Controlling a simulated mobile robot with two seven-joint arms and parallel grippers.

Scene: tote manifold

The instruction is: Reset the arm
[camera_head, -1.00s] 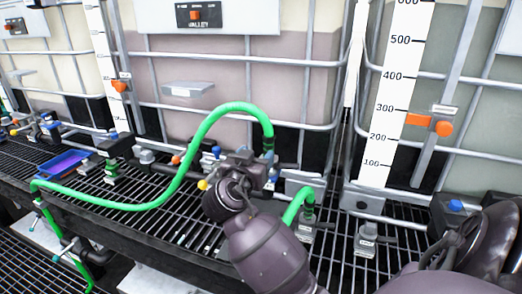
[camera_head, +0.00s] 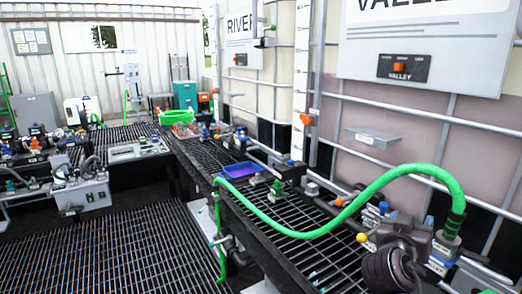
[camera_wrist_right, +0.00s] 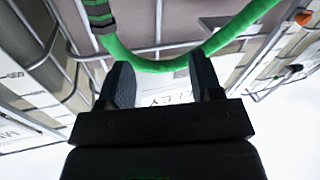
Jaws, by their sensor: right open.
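My right arm shows at the lower right of the head view, with its dark gripper (camera_head: 412,232) close to the green hose's end fitting. In the right wrist view the two dark fingers of this gripper (camera_wrist_right: 163,80) stand wide apart with nothing between them. The green hose (camera_head: 345,215) arches up from the grating and comes down into a fitting at the right. In the wrist view the hose (camera_wrist_right: 165,66) curves across just beyond the fingertips; I cannot tell whether it touches them. My left gripper is not in view.
A black grated bench (camera_head: 290,215) runs along the caged totes, with a purple-blue tray (camera_head: 241,170), valves and fittings on it. A VALLEY label panel (camera_head: 402,68) hangs on the near tote. Grated floor (camera_head: 130,215) lies open at left. Other equipment stands at the back.

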